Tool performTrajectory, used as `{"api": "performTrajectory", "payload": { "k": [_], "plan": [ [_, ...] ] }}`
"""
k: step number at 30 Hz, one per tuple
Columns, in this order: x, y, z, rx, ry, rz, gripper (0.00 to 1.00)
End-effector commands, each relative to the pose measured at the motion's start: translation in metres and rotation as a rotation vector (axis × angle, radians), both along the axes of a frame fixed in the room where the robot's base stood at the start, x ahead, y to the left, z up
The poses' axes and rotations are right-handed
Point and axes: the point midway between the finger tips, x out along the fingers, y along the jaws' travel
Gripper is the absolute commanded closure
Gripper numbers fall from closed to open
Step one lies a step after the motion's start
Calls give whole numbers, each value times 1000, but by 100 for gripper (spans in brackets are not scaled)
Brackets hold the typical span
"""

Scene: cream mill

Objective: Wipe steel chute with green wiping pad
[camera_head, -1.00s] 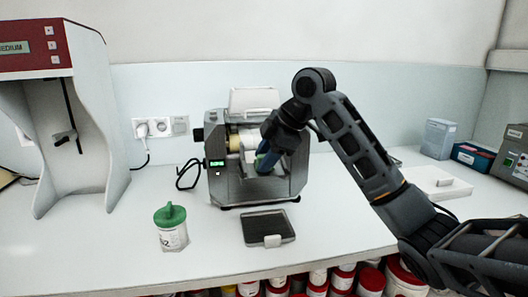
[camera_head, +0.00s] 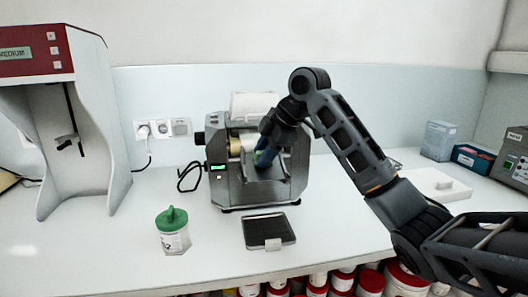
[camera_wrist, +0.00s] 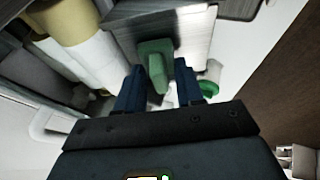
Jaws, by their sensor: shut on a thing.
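The mill (camera_head: 222,172) stands on the counter near the middle of the head view. Its steel chute (camera_head: 284,191) slopes at the front, and its grey surface also shows in the wrist view (camera_wrist: 185,25). My gripper (camera_head: 268,155) is at the chute, in front of the rollers. In the wrist view my gripper (camera_wrist: 161,90) has its blue fingers on either side of the green wiping pad (camera_wrist: 154,60) and is shut on it. The pad lies against or very close to the chute; exact contact is hard to tell. In the head view the pad is mostly hidden.
Pale rollers (camera_wrist: 75,35) lie close beside the fingers. A green-lidded jar (camera_head: 172,232) and a dark tray (camera_head: 268,230) stand in front of the mill. A red-topped machine (camera_head: 60,110) is at left. A white tray (camera_head: 425,183) and boxes are at right. Counter between is clear.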

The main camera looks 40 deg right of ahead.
Motion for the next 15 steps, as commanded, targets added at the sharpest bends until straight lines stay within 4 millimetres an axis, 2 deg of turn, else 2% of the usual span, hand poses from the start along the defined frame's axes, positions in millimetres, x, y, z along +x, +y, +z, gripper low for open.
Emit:
{"api": "performTrajectory", "payload": {
  "k": [9, 15],
  "plan": [
    [-22, 15, -12, 1, -1, 0, 87],
    [-27, 18, -13, 0, -1, -1, 87]
  ]
}}
